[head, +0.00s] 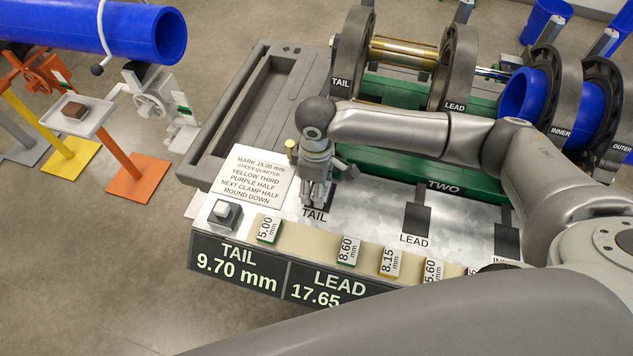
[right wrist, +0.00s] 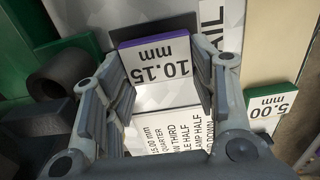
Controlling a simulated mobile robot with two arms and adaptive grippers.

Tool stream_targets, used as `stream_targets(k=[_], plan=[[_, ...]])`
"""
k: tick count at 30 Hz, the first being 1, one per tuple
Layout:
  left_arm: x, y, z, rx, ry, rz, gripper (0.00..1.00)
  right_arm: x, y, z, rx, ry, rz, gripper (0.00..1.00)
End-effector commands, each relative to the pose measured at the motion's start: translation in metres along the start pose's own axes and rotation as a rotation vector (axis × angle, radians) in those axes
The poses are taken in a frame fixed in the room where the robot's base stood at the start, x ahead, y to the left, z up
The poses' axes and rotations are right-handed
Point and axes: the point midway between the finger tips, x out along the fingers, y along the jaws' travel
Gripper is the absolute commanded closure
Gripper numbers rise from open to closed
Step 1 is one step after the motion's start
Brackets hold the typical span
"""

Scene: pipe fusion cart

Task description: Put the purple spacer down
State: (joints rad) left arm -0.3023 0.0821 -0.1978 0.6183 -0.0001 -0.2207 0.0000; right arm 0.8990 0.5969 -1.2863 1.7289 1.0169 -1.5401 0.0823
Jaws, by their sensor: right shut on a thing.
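The purple spacer (right wrist: 158,58), marked 10.15 mm, sits between the fingers of my right gripper (right wrist: 160,90) in the right wrist view. In the head view my right gripper (head: 318,200) points down at the TAIL label on the cart's metal top, and only a purple edge of the spacer (head: 330,196) shows. The gripper is shut on the spacer, at or just above the dark TAIL slot; I cannot tell whether it touches the surface. My left gripper is not in view.
Other spacers, such as the 5.00 mm one (head: 268,229) and the 8.60 mm one (head: 348,251), stand along the front strip. An instruction card (head: 250,176) and a button (head: 225,213) lie left. LEAD slot (head: 417,218) is bare. Clamp rings (head: 455,68) stand behind.

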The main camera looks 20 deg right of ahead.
Motion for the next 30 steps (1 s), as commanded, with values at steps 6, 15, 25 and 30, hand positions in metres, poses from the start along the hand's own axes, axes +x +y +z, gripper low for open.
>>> stream_targets(k=[6,15,25,30], plan=[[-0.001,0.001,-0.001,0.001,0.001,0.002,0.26,0.004,0.0,-0.001,0.0,0.002,0.002,0.69],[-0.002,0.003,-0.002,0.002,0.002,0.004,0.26,0.006,0.0,-0.001,0.0,0.002,0.001,0.38],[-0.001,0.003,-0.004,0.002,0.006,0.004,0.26,0.004,0.0,-0.001,0.0,0.003,0.002,0.38],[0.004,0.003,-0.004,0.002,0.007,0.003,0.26,-0.016,0.001,-0.001,0.0,0.005,0.003,0.38]])
